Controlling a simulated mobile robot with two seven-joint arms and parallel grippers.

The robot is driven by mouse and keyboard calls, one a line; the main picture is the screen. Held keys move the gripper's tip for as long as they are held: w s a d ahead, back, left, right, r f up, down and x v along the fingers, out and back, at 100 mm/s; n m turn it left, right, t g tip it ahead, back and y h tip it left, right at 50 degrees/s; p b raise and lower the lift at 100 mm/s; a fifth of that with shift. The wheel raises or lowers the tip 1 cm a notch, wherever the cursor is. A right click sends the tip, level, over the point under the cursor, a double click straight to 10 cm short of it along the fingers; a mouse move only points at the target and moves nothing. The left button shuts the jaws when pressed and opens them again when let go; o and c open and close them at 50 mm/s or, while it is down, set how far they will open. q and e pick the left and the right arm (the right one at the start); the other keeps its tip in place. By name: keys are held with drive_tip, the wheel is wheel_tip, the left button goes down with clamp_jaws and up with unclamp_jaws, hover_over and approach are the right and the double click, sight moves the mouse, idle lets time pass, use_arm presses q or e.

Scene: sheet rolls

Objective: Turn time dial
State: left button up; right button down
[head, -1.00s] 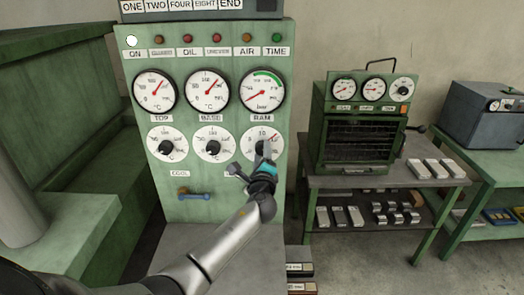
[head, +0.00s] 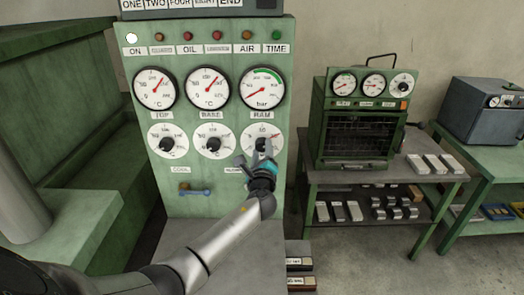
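The green control panel (head: 230,128) has a lower row of white dials with black knobs. My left gripper (head: 254,152) is at the right-hand dial (head: 274,134), under the RAM label. Its two grey fingers are spread, one over the dial's lower part by the knob, the other lower left. I cannot tell whether a finger touches the knob. The left dial (head: 166,140) and middle dial (head: 213,141) stand clear. The label under the right-hand dial is partly hidden by my gripper, so I cannot read which dial is time. My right gripper is not in view.
Three gauges sit above the dials, with a TIME lamp (head: 277,35) at top right. A small blue handle (head: 194,191) sticks out below. A green oven (head: 357,130) with its own three round faces stands on a table to the right, beside metal blocks (head: 432,164).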

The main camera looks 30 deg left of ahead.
use_arm(q)
drive_tip(key=o, duration=0.5)
drive_tip(key=shift+s, duration=0.1)
drive_tip(key=v, duration=1.5)
drive_tip(key=shift+b, duration=0.3)
